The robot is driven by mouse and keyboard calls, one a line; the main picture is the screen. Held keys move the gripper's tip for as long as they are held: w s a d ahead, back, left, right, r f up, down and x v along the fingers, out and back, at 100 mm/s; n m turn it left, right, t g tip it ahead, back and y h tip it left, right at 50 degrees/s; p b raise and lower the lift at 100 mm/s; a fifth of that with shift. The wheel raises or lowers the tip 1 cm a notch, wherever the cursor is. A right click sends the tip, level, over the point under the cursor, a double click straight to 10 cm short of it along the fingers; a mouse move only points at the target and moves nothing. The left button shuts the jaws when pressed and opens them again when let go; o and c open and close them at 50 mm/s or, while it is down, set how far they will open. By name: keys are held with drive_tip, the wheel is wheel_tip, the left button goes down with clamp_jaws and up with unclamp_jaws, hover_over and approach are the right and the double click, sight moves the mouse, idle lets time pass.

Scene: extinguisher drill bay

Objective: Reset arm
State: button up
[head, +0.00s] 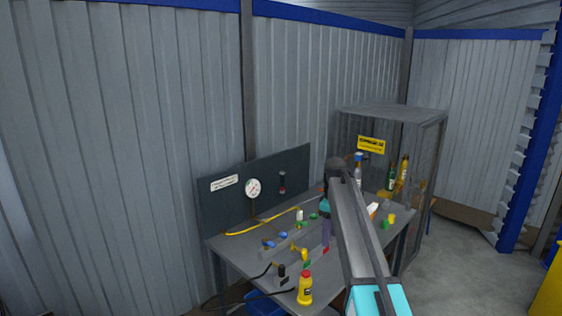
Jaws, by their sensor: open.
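My arm (358,235) rises from the bottom right over the right part of the workbench and bends at a dark joint. Beyond the bend, a small teal part of my arm (325,208) shows at the left edge of the long link. I cannot make out my gripper's fingers; the link appears to hide them. The grey workbench (235,250) stands below, with several small coloured parts on it. I cannot see whether my gripper touches anything.
A yellow bottle with a red cap (305,288) stands at the bench's front. A dark back panel (225,205) carries a round gauge (253,188). A yellow hose (265,226) lies on the bench. A mesh cage (432,165) with bottles stands behind right. Floor (460,265) at right is clear.

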drive_tip(key=s+f+m+g+b, duration=0.1)
drive_tip(key=s+f+m+b, duration=0.1)
drive_tip(key=s+f, duration=0.8)
drive_tip(key=s+f+m+g+b, duration=0.15)
drive_tip(key=s+f, duration=0.35)
drive_tip(key=f, duration=1.1)
drive_tip(key=s+f+m+b, duration=0.1)
drive_tip(key=s+f+m, duration=0.1)
drive_tip(key=s+f, duration=0.8)
drive_tip(key=s+f+m+g+b, duration=0.1)
drive_tip(key=s+f+m+b, duration=0.1)
drive_tip(key=s+f, duration=1)
drive_tip(key=s+f+m+g+b, duration=0.2)
drive_tip(key=s+f, duration=0.9)
drive_tip(key=s, duration=0.9)
drive_tip(key=shift+s+a+f+m+b, duration=0.15)
drive_tip(key=shift+a+f+m+b, duration=0.25)
drive_tip(key=shift+m, duration=0.55)
drive_tip(key=shift+d, duration=0.1)
drive_tip(key=shift+c, duration=0.4)
